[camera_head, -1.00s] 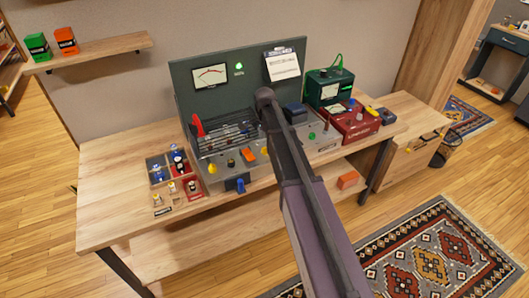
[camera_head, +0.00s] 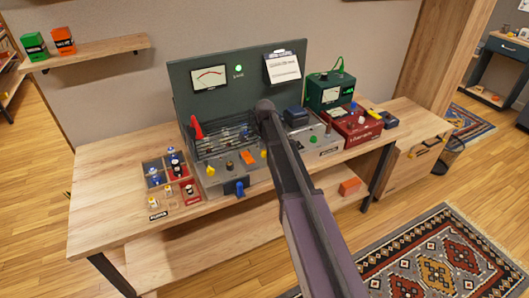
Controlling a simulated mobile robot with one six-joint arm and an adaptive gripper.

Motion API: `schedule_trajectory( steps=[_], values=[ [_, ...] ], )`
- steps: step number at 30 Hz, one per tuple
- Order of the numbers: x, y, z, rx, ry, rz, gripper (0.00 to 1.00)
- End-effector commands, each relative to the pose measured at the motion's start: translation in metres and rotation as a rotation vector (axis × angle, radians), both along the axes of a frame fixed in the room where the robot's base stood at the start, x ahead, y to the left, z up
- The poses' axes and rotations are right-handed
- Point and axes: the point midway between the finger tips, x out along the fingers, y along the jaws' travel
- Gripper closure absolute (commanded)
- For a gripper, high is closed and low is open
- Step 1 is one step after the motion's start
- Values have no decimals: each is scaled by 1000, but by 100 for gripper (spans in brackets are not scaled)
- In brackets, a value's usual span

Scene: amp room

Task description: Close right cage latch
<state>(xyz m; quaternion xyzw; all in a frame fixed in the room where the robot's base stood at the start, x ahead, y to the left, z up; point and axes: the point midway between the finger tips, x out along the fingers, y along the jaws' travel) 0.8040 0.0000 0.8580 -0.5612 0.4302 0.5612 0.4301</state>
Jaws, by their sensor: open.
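A wire cage (camera_head: 225,139) sits on the grey amp chassis (camera_head: 216,172) on the wooden bench, in front of a dark green panel. A red lever (camera_head: 196,126) stands upright at the cage's left end. The cage's right end lies behind my arm, so the right latch is hidden and I cannot tell its position. My dark arm reaches from the bottom of the view up to the cage's right side. My gripper does not show; it is out of sight beyond the arm.
A parts tray (camera_head: 156,195) stands left of the chassis. A green meter box (camera_head: 330,92) and a red box (camera_head: 354,126) stand to the right. A clipboard (camera_head: 282,67) hangs on the panel. The bench's left end (camera_head: 105,190) is bare.

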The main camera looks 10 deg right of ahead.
Motion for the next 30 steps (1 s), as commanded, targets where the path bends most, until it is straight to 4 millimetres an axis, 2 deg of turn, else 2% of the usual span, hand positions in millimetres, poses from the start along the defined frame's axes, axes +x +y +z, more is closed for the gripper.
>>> schedule_trajectory(
  steps=[4,9,12,23,30],
  values=[
    [0,0,0,0,0,0,24],
    [0,0,0,0,0,0,74],
    [0,0,0,0,0,0,100],
    [0,-1,0,0,1,21,100],
    [-1,-1,0,-1,2,112,100]
  ],
)
